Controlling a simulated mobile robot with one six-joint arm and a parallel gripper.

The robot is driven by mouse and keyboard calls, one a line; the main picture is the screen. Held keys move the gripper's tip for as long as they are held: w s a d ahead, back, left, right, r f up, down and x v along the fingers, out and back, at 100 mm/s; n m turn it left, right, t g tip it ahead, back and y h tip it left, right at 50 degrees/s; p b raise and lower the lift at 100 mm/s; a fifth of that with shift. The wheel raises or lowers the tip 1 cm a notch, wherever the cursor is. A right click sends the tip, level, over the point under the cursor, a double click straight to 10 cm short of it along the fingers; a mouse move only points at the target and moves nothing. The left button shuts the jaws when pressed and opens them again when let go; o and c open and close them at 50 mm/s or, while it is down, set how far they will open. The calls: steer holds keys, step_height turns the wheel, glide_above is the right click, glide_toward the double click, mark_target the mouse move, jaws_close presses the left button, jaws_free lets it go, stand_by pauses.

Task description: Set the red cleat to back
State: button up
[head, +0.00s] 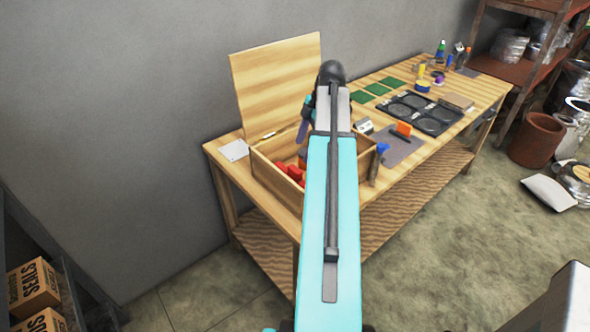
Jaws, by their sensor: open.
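Several red and orange pieces (290,172) lie in an open wooden box (273,184) at the near left end of the workbench. I cannot tell which of them, if any, is the red cleat, or which way it is set. The box's lid (277,82) stands raised at the back. My gripper (303,130) shows only in part, left of my arm and above the box's far side.
The wooden workbench (450,118) runs along the wall. A grey mat (400,147) with an orange block (403,129), a black tray (420,112) with round recesses and green squares (362,97) lie right of the box. A white plate (234,150) lies at its left.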

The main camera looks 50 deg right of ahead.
steer(key=w+d+n+g+y, duration=0.1)
steer(key=w+d+n+y, duration=0.1)
steer(key=d+n, duration=0.3)
steer(key=shift+w+d+g, duration=0.15)
steer(key=shift+w+g, duration=0.15)
steer(key=shift+w, duration=0.45)
steer(key=shift+f, duration=0.15)
steer(key=b, duration=0.6)
glide_toward(295, 168)
step_height(295, 168, down, 2)
steer(key=shift+a+p+x, duration=0.2)
steer(key=shift+p+x, duration=0.4)
steer(key=shift+x, duration=1.5)
steer(key=shift+a+p+x, duration=0.2)
steer(key=shift+p+x, duration=0.35)
steer(key=shift+x, duration=1.5)
